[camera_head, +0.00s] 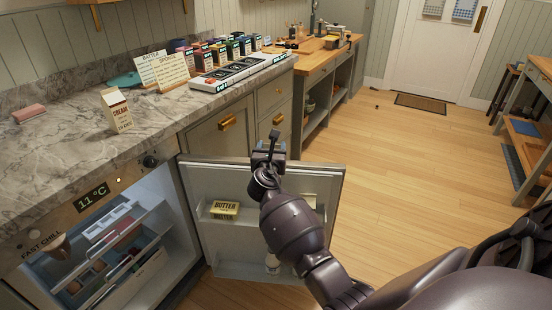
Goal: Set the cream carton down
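The cream carton (117,110) stands upright on the marble counter (60,150), towards the left, with no gripper touching it. The right gripper (270,146) is well to the right of the carton, near the top edge of the open fridge door (190,180). Its fingers are small and partly hidden by its own wrist, so I cannot tell whether they are apart. The left gripper is not in view.
The fridge stands open below the counter, its door swung out, with butter (224,209) on a door shelf. Recipe cards (172,69), a row of small cartons and a white panel (240,72) occupy the back counter. A pink block (29,113) lies left. Counter around the carton is clear.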

